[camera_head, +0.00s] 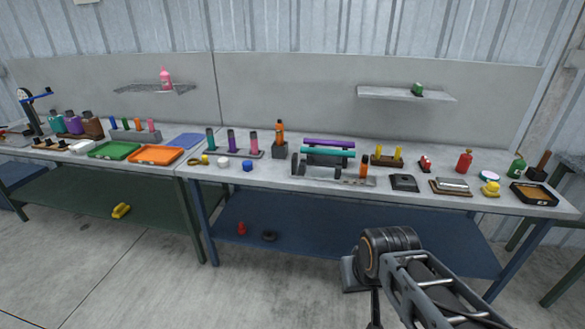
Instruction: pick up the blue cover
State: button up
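A small round blue cover (247,165), like a low cap, sits on the grey tabletop left of centre. It stands apart, just right of a white round cap (223,162). My arm shows at the lower right, in front of the workbench and well away from the blue cap. No gripper fingers can be made out, and nothing held shows.
The workbench (283,179) carries an orange tray (155,154), a green tray (114,150), purple and teal tubes on a rack, and a black plate (404,183). A yellow ring tool (199,160) lies left of the caps. The tabletop in front of the blue cap is clear.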

aim_at(247, 166)
jog(key=u, duration=1.05)
jog(key=i, duration=0.85)
jog(key=u, duration=0.6)
jog(key=i, duration=0.85)
jog(key=z, duration=0.9)
jog(key=i, duration=0.9)
jog(key=z, duration=0.9)
